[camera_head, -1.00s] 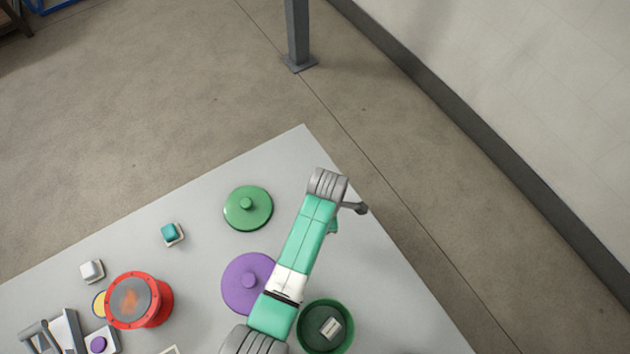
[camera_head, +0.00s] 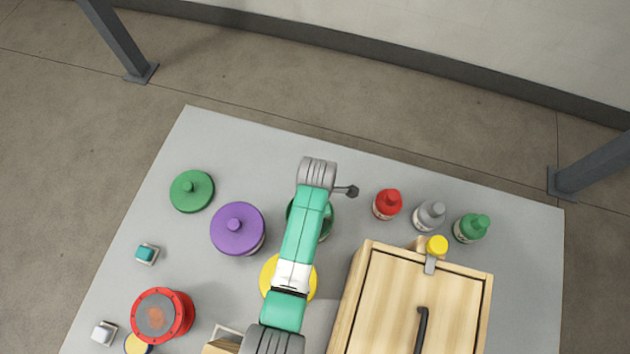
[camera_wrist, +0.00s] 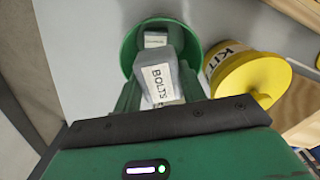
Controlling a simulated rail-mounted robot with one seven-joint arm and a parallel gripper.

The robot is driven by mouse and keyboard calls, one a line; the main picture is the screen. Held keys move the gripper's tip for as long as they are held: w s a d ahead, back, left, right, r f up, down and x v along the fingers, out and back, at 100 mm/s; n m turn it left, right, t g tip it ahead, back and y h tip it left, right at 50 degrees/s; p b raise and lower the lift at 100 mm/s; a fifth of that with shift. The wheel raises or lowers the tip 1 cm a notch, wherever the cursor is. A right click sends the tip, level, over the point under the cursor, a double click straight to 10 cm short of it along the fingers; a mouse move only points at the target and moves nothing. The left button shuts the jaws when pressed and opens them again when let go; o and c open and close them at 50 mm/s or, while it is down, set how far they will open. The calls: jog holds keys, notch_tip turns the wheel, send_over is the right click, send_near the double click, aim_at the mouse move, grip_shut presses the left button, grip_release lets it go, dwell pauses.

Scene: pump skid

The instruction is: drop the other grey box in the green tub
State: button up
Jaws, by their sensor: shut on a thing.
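My gripper (camera_wrist: 160,84) is shut on a grey box (camera_wrist: 157,74) with a white label reading "BOLTS". In the wrist view the held box is in front of the open mouth of the green tub (camera_wrist: 128,50), overlapping it; its exact height above the tub is unclear. Another grey box (camera_wrist: 155,40) with a pale label lies inside the tub, partly hidden. In the head view the green tub (camera_head: 328,218) is mostly hidden behind my arm, and my gripper and the held box are hidden too.
A yellow-lidded tub (camera_wrist: 255,82) labelled "KIT" stands close beside the green tub. A purple-lidded tub (camera_head: 238,228) and a green lid (camera_head: 192,191) are to the left. Red (camera_head: 387,204), grey (camera_head: 430,214) and green (camera_head: 471,227) bottles and a wooden box (camera_head: 400,300) are to the right.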

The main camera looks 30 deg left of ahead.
notch_tip(320, 180, down, 5)
jog(key=b, duration=0.4)
jog(key=shift+s+f+b, duration=0.1)
jog(key=shift+f+b, duration=0.05)
jog(key=shift+b, duration=0.25)
jog(key=o, duration=1.1)
jog(key=shift+o, duration=0.2)
notch_tip(320, 180, up, 8)
jog(key=p, duration=0.3)
jog(key=shift+f, duration=0.1)
